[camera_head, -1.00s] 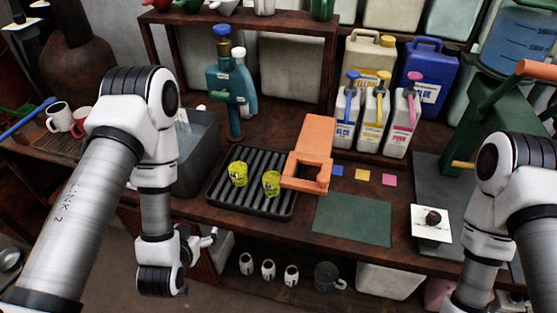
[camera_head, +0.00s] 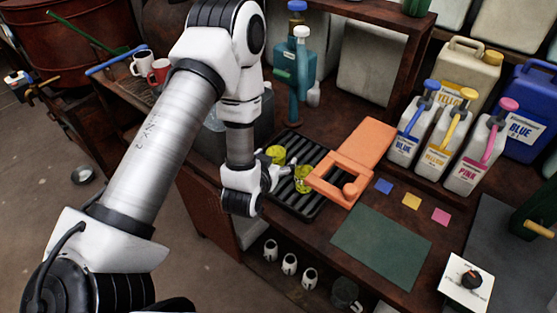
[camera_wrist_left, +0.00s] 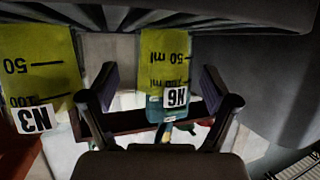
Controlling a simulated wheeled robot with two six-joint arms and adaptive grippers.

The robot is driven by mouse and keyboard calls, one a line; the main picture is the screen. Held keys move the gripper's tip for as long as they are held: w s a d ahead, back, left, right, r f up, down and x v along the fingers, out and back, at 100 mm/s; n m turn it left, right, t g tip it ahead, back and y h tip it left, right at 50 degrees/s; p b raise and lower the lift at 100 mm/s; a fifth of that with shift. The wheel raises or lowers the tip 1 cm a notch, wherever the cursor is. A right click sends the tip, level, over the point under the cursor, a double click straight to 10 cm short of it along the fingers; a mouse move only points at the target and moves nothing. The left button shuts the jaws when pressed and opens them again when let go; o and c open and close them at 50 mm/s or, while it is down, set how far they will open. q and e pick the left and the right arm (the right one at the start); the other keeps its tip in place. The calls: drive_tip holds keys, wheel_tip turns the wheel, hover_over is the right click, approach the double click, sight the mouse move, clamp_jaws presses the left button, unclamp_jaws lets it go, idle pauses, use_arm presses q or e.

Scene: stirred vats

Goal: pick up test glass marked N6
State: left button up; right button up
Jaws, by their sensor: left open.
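The test glass marked N6 (camera_wrist_left: 166,62) is see-through yellow with ml marks and shows upside down in the left wrist view. It stands in the gap between the open fingers of my left gripper (camera_wrist_left: 158,85), and I see no finger closed on it. The yellow glass marked N3 (camera_wrist_left: 38,75) is beside it, outside the fingers at the picture's left. In the head view two yellow glasses, a left one (camera_head: 276,153) and a right one (camera_head: 304,180), stand on the black ribbed tray (camera_head: 321,206). Their marks are too small to read there. My left gripper (camera_head: 283,168) is close to both.
An orange clamp-like piece (camera_head: 365,145) lies right of the tray. A teal bottle (camera_head: 301,65) and a tap stand behind it. Blue, yellow and pink pump bottles (camera_head: 438,142) stand at the right. A green mat (camera_head: 382,247) leaves free room at the front.

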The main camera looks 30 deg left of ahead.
use_arm(q)
drive_tip(key=shift+w+a+f, duration=0.2)
drive_tip(key=shift+w+a, duration=0.05)
drive_tip(key=shift+w, duration=0.35)
drive_tip(key=shift+w+a+f, duration=0.15)
drive_tip(key=shift+a+f, duration=0.05)
drive_tip(key=shift+d, duration=0.1)
drive_tip(key=c, duration=1.3)
drive_tip(key=shift+r, duration=0.15)
